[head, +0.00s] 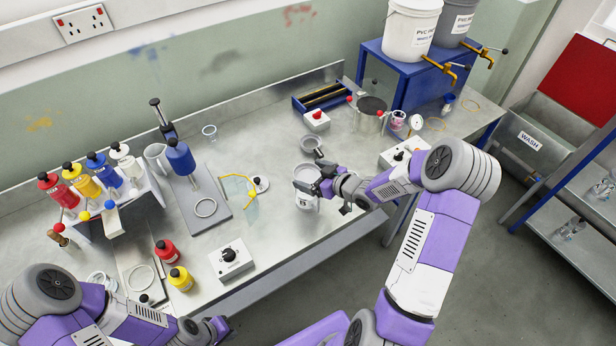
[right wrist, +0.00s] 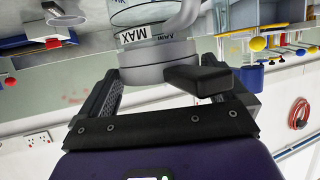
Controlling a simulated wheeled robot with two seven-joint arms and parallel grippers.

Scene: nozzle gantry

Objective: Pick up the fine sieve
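Two grey, round, short-handled pieces look like sieves; I cannot tell which is the fine one. One (head: 307,173) sits on top of a clear cup with a white label (head: 305,201). The other (head: 311,143) lies on the bench behind it. My right gripper (head: 326,186) is at the near one's handle. In the right wrist view its fingers (right wrist: 165,92) are wide apart, with the grey rim (right wrist: 155,70) and black handle (right wrist: 198,80) between or just beyond them; contact is unclear. My left gripper (head: 219,326) is low at the bench's front edge, its fingers too small to judge.
A control box with a black knob (head: 231,259) and a blue-topped stand (head: 181,158) are left of the cup. Another control box (head: 401,153) is right, near my right forearm. Paint bottles (head: 77,181) stand on a white rack at left. Bare bench (head: 270,235) lies in front.

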